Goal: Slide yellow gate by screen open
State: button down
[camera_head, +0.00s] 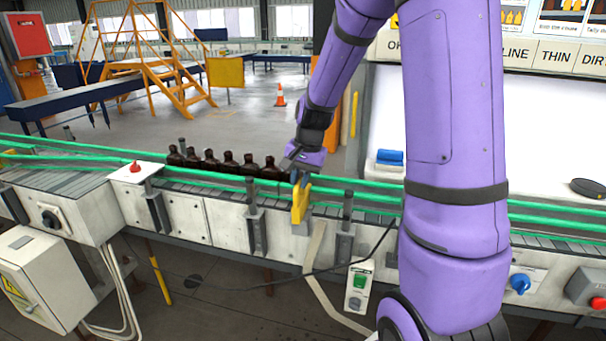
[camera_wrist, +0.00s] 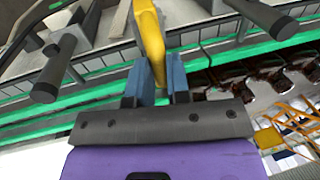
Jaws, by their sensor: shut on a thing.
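The yellow gate (camera_head: 299,205) is a narrow yellow bar at the front rail of the conveyor, just right of the row of bottles. My gripper (camera_head: 299,178) reaches down to its upper end from above. In the wrist view the yellow gate (camera_wrist: 149,40) runs up from between the two blue-grey fingers of my gripper (camera_wrist: 157,82), which are shut on it. The screen is a large white board (camera_head: 390,120) behind the conveyor, partly hidden by my purple arm. The gate's lower mount is hard to make out.
Several dark amber bottles (camera_head: 228,163) stand in a row on the conveyor (camera_head: 75,180), left of the gate. Green guide rails (camera_head: 90,162) run along it. Dark rail posts (camera_head: 347,210) stand close to the gate's right. A black cable (camera_head: 285,283) hangs in front.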

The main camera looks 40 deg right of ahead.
jog(key=shift+s+a, duration=0.55)
jog(key=shift+a, duration=0.2)
jog(key=shift+s+a, duration=0.55)
jog(key=shift+a, duration=0.15)
jog(key=c, duration=1.1)
grip_release()
jog(key=shift+s+a, duration=0.1)
send_near(296, 186)
jog(key=shift+s+a+r, duration=0.25)
jog(key=shift+s+r, duration=0.1)
jog(key=shift+r, duration=0.1)
jog(key=shift+s+a+r, duration=0.2)
jog(key=shift+s+r, duration=0.1)
jog(key=shift+r, duration=0.2)
